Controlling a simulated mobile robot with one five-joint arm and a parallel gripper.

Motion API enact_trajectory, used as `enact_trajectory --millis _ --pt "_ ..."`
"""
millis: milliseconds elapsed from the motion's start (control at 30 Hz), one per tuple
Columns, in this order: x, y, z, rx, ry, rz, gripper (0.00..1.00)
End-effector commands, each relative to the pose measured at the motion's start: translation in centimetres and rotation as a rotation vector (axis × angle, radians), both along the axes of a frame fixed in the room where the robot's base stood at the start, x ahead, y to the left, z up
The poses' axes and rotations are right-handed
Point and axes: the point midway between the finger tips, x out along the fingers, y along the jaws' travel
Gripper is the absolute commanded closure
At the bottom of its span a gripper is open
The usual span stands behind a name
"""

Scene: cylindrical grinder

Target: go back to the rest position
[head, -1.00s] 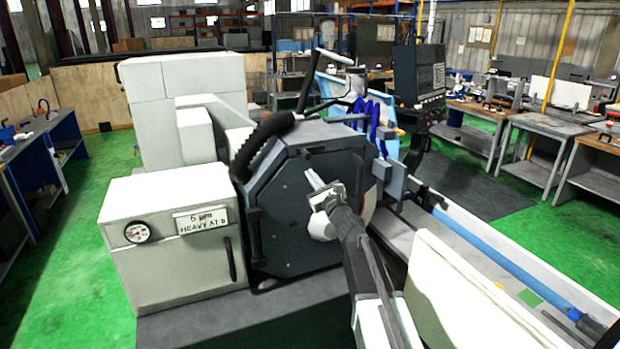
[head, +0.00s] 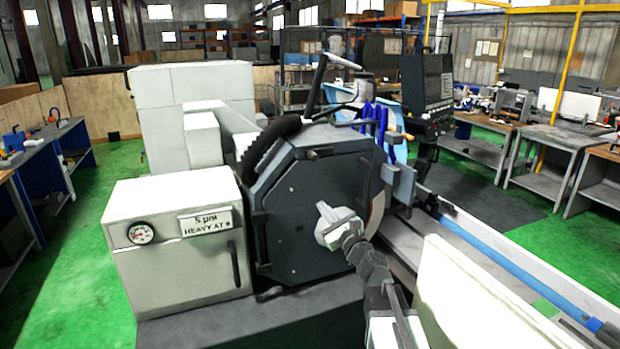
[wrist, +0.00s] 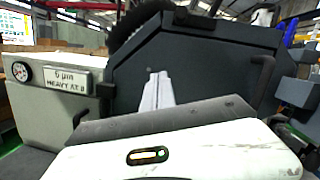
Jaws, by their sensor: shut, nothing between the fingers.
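My gripper (head: 322,209) shows in the head view at the end of my arm, in front of the dark octagonal guard (head: 315,185) of the cylindrical grinder. In the wrist view its fingers (wrist: 157,92) lie together, shut with nothing between them. They point toward the dark guard and appear apart from it. My arm reaches up from the bottom of the head view.
A white cabinet (head: 180,250) with a gauge stands left of the guard. A pale panel (head: 480,295) is close on my arm's right, with a blue rod (head: 500,262) beyond. A control panel (head: 427,85) stands behind. Green floor is open at left.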

Motion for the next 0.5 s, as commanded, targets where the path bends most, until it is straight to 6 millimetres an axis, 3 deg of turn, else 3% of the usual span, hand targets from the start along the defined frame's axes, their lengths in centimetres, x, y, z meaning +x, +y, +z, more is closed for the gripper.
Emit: enact_trajectory --millis 167,267,300,400,500 --pt "-3.3 5.2 -5.9 -0.401 -0.047 0.143 1.00" --pt "-6.1 7.8 -10.8 -0.717 -0.087 0.277 1.00" --pt "-7.5 8.4 -13.3 -0.863 -0.101 0.345 1.00" --pt "-11.6 8.3 -20.4 -1.247 -0.125 0.558 1.00" --pt "-16.2 5.0 -26.8 -1.613 -0.120 0.823 1.00"
